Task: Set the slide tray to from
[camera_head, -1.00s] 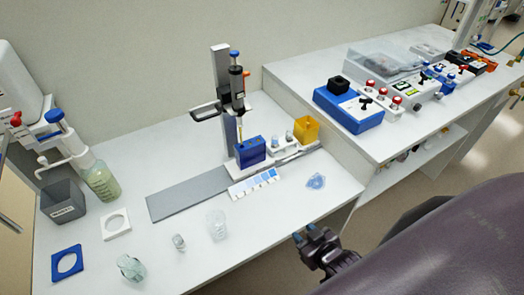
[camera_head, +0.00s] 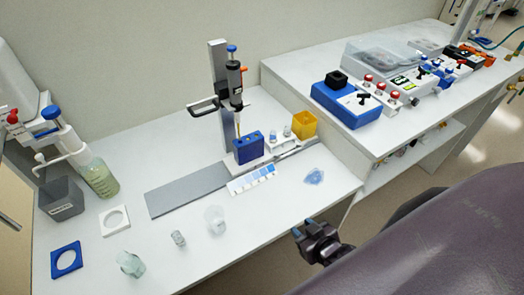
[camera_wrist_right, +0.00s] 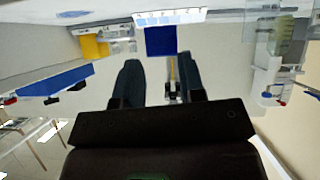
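The slide tray appears to be the white carriage (camera_head: 268,160) on a long grey rail (camera_head: 185,192). It carries a blue block (camera_head: 248,147), a white holder with small tubes (camera_head: 281,143) and a yellow bin (camera_head: 304,123). A strip of blue-shaded marks (camera_head: 252,180) lies along the rail's front. A pipette (camera_head: 235,85) on an upright stand is above the blue block. My right gripper (camera_head: 304,230) is off the bench's front edge, apart from the tray. In the right wrist view the gripper (camera_wrist_right: 160,85) is open and empty; the blue block (camera_wrist_right: 160,40) shows beyond it. My left gripper is out of view.
A clear beaker (camera_head: 215,220), small glassware and a clear blue piece (camera_head: 314,177) stand in front of the rail. A grey box (camera_head: 61,200) and a bottle (camera_head: 101,178) are at left. A raised bench (camera_head: 345,150) with devices bounds the right side.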

